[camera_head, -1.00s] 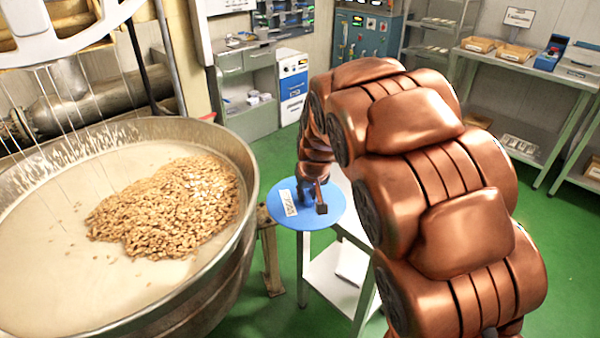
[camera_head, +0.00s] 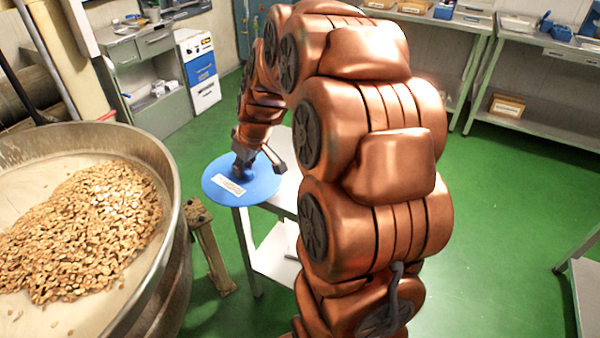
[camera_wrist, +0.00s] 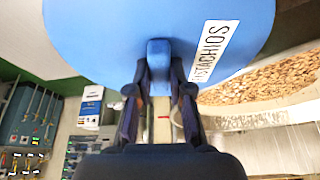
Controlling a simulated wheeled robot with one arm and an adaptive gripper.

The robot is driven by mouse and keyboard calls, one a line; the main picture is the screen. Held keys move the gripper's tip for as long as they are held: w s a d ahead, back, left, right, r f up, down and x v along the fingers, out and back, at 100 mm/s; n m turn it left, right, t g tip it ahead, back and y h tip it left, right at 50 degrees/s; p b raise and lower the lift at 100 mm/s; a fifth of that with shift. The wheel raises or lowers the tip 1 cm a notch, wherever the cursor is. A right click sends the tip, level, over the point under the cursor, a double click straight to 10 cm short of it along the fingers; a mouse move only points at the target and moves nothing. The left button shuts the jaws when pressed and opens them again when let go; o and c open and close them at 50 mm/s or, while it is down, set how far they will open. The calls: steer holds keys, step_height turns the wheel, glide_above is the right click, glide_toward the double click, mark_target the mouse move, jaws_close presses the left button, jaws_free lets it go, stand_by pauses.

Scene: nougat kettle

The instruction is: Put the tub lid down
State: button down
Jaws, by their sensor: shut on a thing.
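The tub lid (camera_head: 213,187) is a round blue disc with a white label, held out over the corner of a small table beside the kettle. My gripper (camera_head: 240,172) is above it and shut on its raised handle. In the wrist view the lid (camera_wrist: 110,45) fills the top of the picture, its label reading "PISTACHIOS". There both fingers of my gripper (camera_wrist: 158,75) close on the blue handle block. I cannot tell whether the lid touches the table. No tub shows.
The small table (camera_head: 285,205) has a pale top and a lower shelf. A large kettle (camera_head: 165,165) of nuts stands at the left, with a wooden post (camera_head: 212,250) beside it. Benches (camera_head: 550,45) line the back right. Green floor lies free at the right.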

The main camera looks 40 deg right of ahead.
steer(key=s+d+f+b, duration=0.1)
steer(key=s+d, duration=0.2)
steer(key=s, duration=0.1)
steer(key=s+d+f+n+b, duration=0.1)
steer(key=s+d+b, duration=0.1)
steer(key=s+d, duration=0.2)
steer(key=s+d+f+n+b, duration=0.1)
steer(key=s+d, duration=0.3)
steer(key=shift+s+y+b, duration=0.3)
steer(key=shift+s+b, duration=0.05)
steer(key=shift+b, duration=0.05)
steer(key=shift+w+d, duration=0.3)
steer(key=shift+d, duration=0.15)
steer(key=p, duration=0.3)
glide_toward(296, 164)
steer(key=shift+w+a+f, duration=0.15)
steer(key=shift+w+f, duration=0.1)
steer(key=shift+w, duration=0.25)
steer(key=shift+w+a+f, duration=0.15)
steer(key=shift+w+f, duration=0.1)
steer(key=shift+w, duration=0.25)
step_height(296, 164, down, 3)
steer(key=shift+f, duration=0.3)
steer(key=shift+f, duration=0.2)
steer(key=c, duration=1.1)
jaws_free()
steer(key=shift+r, duration=0.1)
steer(key=shift+o, duration=0.2)
